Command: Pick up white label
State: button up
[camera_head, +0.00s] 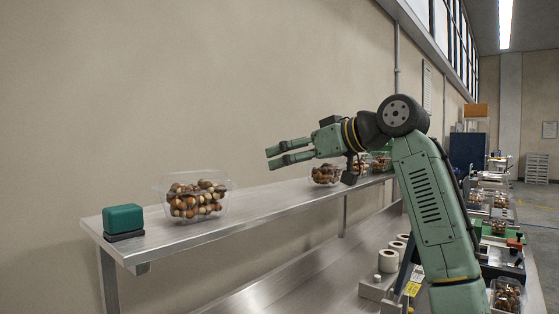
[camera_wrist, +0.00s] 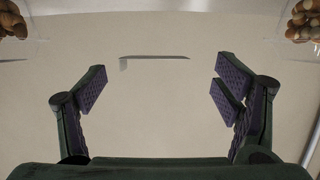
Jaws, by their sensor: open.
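My gripper (camera_head: 269,158) is open and empty, held above the wall shelf with its fingers pointing left. In the wrist view my gripper (camera_wrist: 160,84) has its two fingers wide apart, with nothing between the pads. Ahead of the fingers in that view is a thin pale grey strip (camera_wrist: 156,57) with a short bent end at its left. I cannot tell whether it is the white label. No other loose white label is clear in either view.
On the metal shelf (camera_head: 255,205) stand a clear clamshell of brown nuts (camera_head: 195,200), a green block (camera_head: 123,218) at the left end and more clamshells (camera_head: 325,174) behind the gripper. White rolls (camera_head: 388,261) stand on the lower bench. The shelf's middle stretch is clear.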

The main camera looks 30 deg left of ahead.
jog(key=x, duration=0.1)
jog(key=p+x, duration=0.1)
jog(key=x, duration=0.3)
jog(key=shift+w+r+p, duration=0.15)
jog(key=shift+w+p, duration=0.15)
jog(key=shift+p, duration=0.1)
jog(key=shift+d, duration=0.1)
jog(key=shift+c, duration=0.5)
jog(key=c, duration=0.7)
